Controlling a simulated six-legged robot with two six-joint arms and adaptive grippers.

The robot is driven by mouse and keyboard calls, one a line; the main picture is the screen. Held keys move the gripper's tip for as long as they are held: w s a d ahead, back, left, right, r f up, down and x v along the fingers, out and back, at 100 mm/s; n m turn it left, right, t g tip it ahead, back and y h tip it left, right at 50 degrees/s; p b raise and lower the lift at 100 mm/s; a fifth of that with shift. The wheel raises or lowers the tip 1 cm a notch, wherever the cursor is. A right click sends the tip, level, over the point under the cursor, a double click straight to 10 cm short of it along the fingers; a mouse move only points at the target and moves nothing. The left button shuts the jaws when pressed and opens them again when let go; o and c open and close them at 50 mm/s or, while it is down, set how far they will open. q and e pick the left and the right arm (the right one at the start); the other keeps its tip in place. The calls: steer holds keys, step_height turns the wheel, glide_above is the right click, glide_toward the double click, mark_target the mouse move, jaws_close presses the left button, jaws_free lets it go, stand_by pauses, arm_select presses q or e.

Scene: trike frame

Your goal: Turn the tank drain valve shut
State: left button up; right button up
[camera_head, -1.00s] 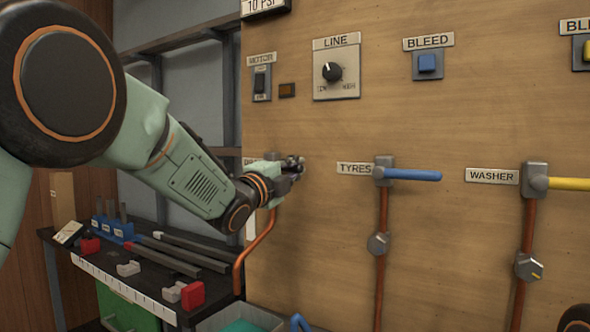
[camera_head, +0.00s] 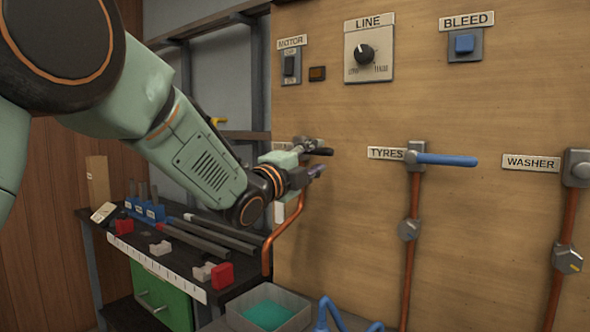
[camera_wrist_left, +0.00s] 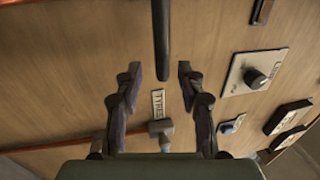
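The drain valve (camera_head: 305,145) is on the wooden panel, left of the tyres valve. Its label is mostly hidden behind my gripper. Its dark handle (camera_head: 322,152) points right, across the copper pipe below. My left gripper (camera_head: 315,172) is just below and in front of this handle. In the left wrist view the gripper (camera_wrist_left: 160,78) is open, its two fingers apart with nothing between the tips. The dark handle (camera_wrist_left: 161,40) hangs in line with the gap, beyond the fingertips and apart from both. My right gripper is out of view.
The tyres valve (camera_head: 413,156) with a blue handle and the washer valve (camera_head: 578,168) are to the right. A dark shelf (camera_head: 170,262) with blocks and bars is at lower left. A grey bin (camera_head: 240,318) stands below. The panel between the drain and tyres valves is clear.

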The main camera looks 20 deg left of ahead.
arm_select(q)
steer(key=v, duration=0.8)
